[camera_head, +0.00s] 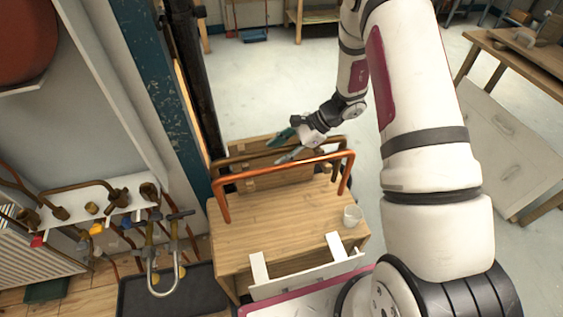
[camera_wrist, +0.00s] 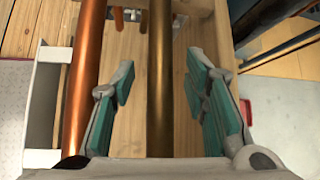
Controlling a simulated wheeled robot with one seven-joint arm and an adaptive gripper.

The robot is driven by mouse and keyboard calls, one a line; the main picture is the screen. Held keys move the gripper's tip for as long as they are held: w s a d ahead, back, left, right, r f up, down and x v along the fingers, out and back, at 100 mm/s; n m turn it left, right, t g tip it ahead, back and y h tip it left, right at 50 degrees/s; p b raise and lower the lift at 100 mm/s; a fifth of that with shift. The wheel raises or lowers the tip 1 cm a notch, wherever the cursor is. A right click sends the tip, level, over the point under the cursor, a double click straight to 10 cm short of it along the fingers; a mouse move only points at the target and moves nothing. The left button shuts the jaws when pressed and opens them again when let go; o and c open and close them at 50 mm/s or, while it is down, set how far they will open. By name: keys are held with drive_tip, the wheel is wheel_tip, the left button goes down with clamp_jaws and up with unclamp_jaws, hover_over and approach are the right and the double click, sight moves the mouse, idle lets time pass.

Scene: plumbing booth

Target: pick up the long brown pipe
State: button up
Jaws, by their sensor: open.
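The long brown pipe (camera_head: 262,154) is a dull brown tube with bent ends, behind a brighter copper-orange pipe (camera_head: 290,167) over the wooden bench. In the wrist view the brown pipe (camera_wrist: 160,85) runs lengthwise through the gap between my fingers, touching neither finger visibly. My gripper (camera_head: 287,145) is open at the brown pipe; in the wrist view its teal-padded fingers (camera_wrist: 163,92) stand one on each side. The orange pipe (camera_wrist: 83,85) lies just outside the left finger. My gripper hides part of the brown pipe in the head view.
The wooden bench (camera_head: 270,235) carries a clear cup (camera_head: 352,216) near its right edge and a white bracket (camera_head: 305,277) at its front. A blue post (camera_head: 150,80) and wall with several pipe fittings stand at the left. Open floor lies behind the bench.

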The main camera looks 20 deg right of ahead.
clamp_jaws()
idle(0.3)
